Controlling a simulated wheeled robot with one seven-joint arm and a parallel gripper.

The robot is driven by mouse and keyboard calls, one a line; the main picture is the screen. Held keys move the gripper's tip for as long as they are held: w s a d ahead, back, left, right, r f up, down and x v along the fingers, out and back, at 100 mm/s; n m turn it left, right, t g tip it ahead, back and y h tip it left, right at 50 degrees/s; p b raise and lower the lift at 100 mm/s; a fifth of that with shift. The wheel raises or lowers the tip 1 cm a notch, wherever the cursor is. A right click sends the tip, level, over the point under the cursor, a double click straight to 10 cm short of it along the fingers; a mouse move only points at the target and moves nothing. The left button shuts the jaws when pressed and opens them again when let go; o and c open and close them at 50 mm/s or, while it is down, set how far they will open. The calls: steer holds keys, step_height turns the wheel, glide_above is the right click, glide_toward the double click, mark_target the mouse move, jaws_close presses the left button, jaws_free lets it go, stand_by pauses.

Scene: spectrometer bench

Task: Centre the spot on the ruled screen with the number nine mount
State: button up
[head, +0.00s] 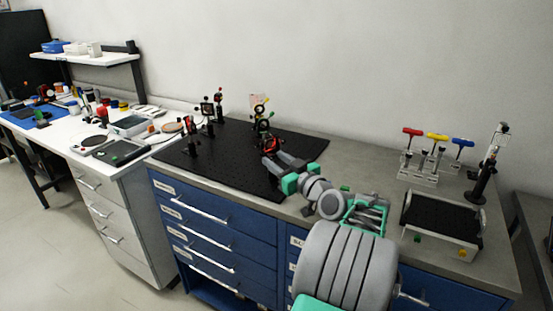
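Several small optical mounts stand on a black breadboard (232,160) on the grey bench. One mount (262,113) with black, yellow and green parts stands at the back, just beyond my gripper (268,142). A small pale pinkish panel (257,99) shows at its top; I cannot tell if it is the ruled screen. No spot or mount number can be read at this size. My arm reaches over the breadboard from the front right. The gripper is close to the back mount; contact and finger opening are too small to tell.
More mounts stand left on the breadboard: a red-topped post (219,96), a dark square mount (207,109) and a low one (190,138). At right are a rack of coloured T-handles (418,172), a black-topped tray (440,222) and a tall post (487,175).

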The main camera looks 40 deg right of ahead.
steer(key=shift+c, duration=0.4)
jaws_close()
